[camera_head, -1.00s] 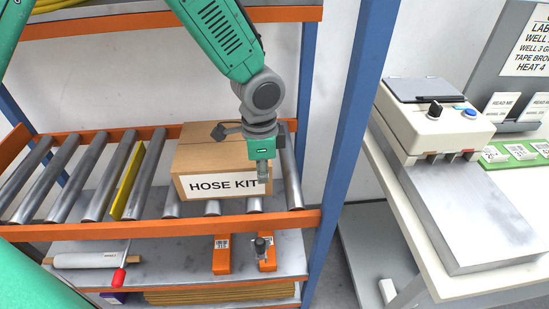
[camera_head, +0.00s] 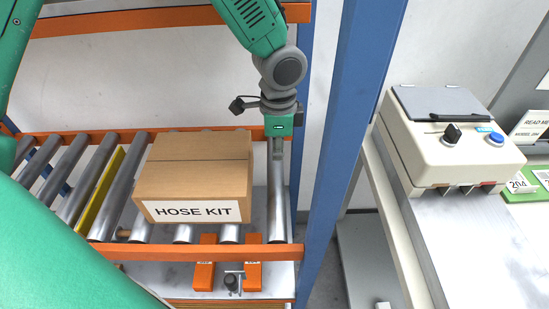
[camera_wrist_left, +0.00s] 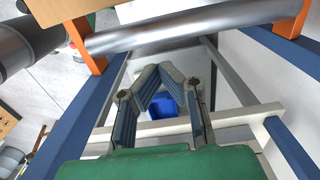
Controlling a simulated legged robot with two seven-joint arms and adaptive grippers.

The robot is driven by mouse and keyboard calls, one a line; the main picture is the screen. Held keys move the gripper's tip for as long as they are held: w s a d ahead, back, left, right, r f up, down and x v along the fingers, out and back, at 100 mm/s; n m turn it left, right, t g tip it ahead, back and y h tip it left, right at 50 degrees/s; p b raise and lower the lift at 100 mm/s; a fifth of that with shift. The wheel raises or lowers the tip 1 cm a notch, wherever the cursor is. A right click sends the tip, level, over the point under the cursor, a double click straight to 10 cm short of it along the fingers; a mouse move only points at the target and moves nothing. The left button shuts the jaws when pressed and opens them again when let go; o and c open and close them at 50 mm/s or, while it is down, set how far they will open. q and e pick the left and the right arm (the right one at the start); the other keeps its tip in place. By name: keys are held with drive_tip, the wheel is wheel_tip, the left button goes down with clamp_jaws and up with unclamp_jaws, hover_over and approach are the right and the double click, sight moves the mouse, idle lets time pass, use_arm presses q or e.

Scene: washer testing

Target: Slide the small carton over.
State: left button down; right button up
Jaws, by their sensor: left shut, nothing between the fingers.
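The small carton, a brown box labelled HOSE KIT (camera_head: 195,176), sits upright on the roller shelf, over the rollers toward its right end. My left gripper (camera_head: 278,150) points down just right of the carton, above the last roller. It is shut and empty, and a narrow gap seems to separate it from the carton's right side. In the left wrist view the two fingers (camera_wrist_left: 157,72) meet at their tips with nothing held between them. My right gripper is not in view.
Steel rollers (camera_head: 62,178) and a yellow strip (camera_head: 98,192) lie left of the carton. An orange front rail (camera_head: 200,252) and a blue post (camera_head: 345,130) bound the shelf. Orange items (camera_head: 205,272) lie below. A bench with a tester box (camera_head: 455,150) stands right.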

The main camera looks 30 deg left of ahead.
use_arm(q)
drive_tip(key=f, duration=0.5)
drive_tip(key=a+f, duration=0.1)
drive_tip(key=f, duration=0.2)
drive_tip(key=shift+s+f+b, duration=0.3)
drive_tip(key=shift+s+b, duration=0.05)
drive_tip(key=shift+b, duration=0.05)
drive_tip(key=a, duration=0.1)
drive_tip(key=s+a, duration=0.1)
drive_tip(key=s, duration=0.1)
drive_tip(key=shift+s+a+f, duration=0.1)
drive_tip(key=shift+a+f, duration=0.15)
drive_tip(key=shift+a, duration=0.15)
drive_tip(key=shift+a, duration=0.15)
